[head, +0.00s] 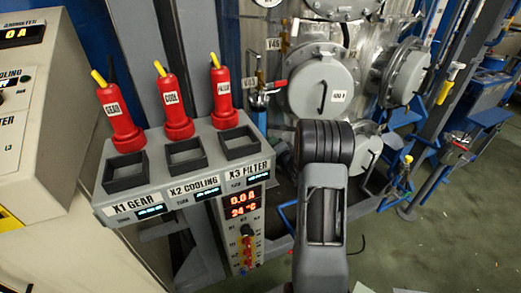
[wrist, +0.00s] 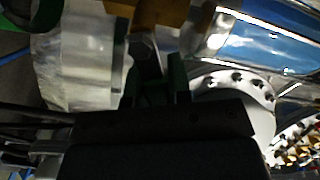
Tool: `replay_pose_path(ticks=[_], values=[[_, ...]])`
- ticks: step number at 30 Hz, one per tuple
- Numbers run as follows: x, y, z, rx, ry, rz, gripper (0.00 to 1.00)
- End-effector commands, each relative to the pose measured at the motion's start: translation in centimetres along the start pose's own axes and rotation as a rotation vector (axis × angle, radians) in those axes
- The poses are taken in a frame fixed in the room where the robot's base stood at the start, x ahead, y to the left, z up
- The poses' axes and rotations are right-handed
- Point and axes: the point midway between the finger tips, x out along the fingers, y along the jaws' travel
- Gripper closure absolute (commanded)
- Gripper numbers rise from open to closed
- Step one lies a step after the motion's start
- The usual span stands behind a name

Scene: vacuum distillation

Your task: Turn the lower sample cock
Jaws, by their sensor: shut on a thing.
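My gripper (wrist: 154,92) shows in the wrist view, its two dark fingers on either side of a dark lever (wrist: 147,52). It is shut on this lever, which looks like the handle of the sample cock. A brass-coloured body (wrist: 158,12) sits right behind the lever at the top of the wrist view. The exact grip is dark and partly hidden by the gripper's own body. In the head view my arm reaches toward the vessel and hides the gripper and the cock.
A white cylinder (wrist: 75,55) and a bolted flange (wrist: 235,88) flank the gripper closely. The steel vessel (head: 361,44) with its round covers stands ahead. A grey panel (head: 182,190) with red-handled plugs stands at left. Green floor (head: 450,235) is open at right.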

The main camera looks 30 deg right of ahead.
Motion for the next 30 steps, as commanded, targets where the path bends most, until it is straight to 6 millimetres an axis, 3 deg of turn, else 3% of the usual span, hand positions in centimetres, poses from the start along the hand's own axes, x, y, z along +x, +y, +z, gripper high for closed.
replay_pose_path(ticks=[11,12,15,25,30], values=[[-0.3,0.3,-0.8,-0.023,0.011,0.007,1.00],[-0.3,0.3,-0.8,-0.023,0.011,0.007,0.78],[-0.3,0.2,-0.8,-0.022,0.011,0.006,0.70],[-0.2,0.0,-0.7,-0.021,0.009,0.000,0.70],[0.2,-0.5,0.5,0.015,-0.012,-0.008,0.70]])
